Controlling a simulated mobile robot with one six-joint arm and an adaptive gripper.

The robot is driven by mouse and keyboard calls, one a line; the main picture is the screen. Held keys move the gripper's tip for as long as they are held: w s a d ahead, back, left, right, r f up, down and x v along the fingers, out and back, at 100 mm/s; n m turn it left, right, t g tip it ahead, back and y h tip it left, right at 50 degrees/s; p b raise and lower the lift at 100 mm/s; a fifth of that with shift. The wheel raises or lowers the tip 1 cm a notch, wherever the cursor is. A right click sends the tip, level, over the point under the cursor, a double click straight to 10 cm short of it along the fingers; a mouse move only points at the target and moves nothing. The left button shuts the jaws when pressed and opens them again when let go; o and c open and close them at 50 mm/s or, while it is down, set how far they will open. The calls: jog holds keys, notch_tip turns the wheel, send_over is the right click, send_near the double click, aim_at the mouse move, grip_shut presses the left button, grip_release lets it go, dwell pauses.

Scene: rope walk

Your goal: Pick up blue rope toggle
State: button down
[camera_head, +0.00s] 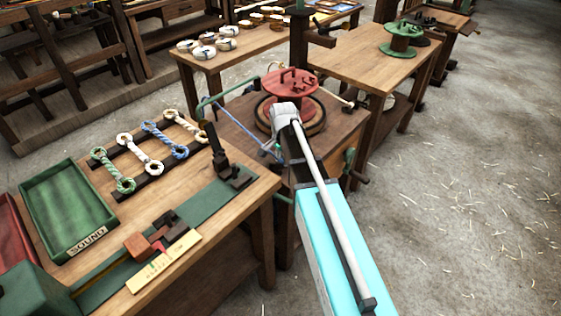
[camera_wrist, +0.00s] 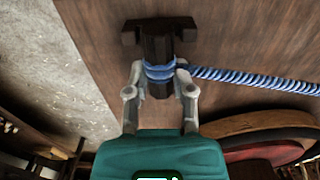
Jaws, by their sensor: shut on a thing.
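The blue rope (camera_wrist: 255,80) runs in from the right in the wrist view. Its end wraps in several turns around a dark upright piece (camera_wrist: 158,45) with a crossbar at its far end, over the wooden table top. My gripper (camera_wrist: 160,74) has its two grey fingers on either side of the blue turns and is shut on them. How much of the dark piece is between the fingers is hard to tell. In the head view, a blue rope (camera_head: 241,126) shows left of my arm on the middle table; my arm largely hides the fingers there.
A red reel (camera_head: 290,82) stands on the middle table (camera_head: 235,117), close to my arm. The front bench holds several rope pieces with looped ends (camera_head: 164,140), a green tray (camera_head: 66,203) and a dark stand (camera_head: 228,168).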

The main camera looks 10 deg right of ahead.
jog(key=shift+r, duration=0.1)
notch_tip(320, 180, up, 3)
jog(key=p, duration=0.3)
jog(key=s+d+r+p, duration=0.2)
jog(key=s+r+p, duration=0.7)
jog(key=s, duration=0.4)
jog(key=shift+s+d+r+p, duration=0.25)
jog(key=shift+s+r+p, duration=0.15)
jog(key=shift+p, duration=0.1)
dwell(0.5)
